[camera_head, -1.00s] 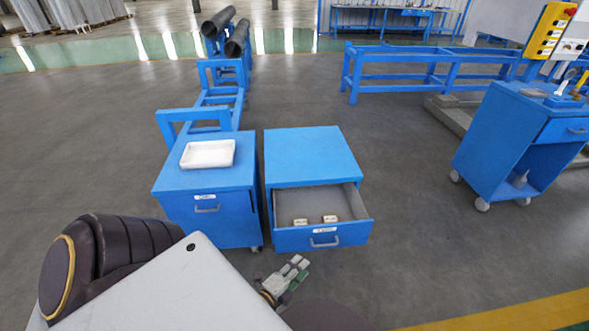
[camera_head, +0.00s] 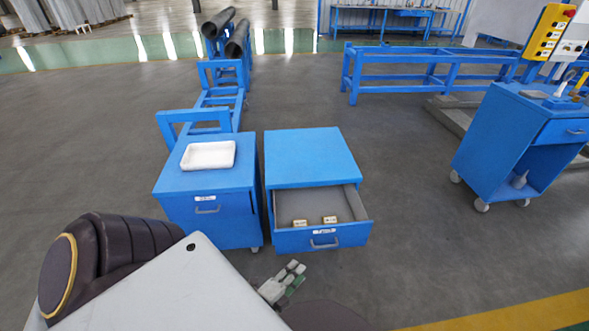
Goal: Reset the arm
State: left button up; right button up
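My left gripper (camera_head: 291,277) shows at the bottom centre, just in front of the open drawer and low over the floor. Its fingers are small and partly hidden by my pale arm link, so I cannot tell whether it is open or shut. No held thing can be made out at it. My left arm comes in from the lower left, bent across the picture. My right gripper is not in the picture.
A blue cabinet (camera_head: 312,155) has its drawer (camera_head: 345,239) open, with two small beige boxes inside. A white tray (camera_head: 208,155) sits on the blue cabinet to the left (camera_head: 230,222). A blue cart (camera_head: 500,135) stands at right. Grey floor between is clear.

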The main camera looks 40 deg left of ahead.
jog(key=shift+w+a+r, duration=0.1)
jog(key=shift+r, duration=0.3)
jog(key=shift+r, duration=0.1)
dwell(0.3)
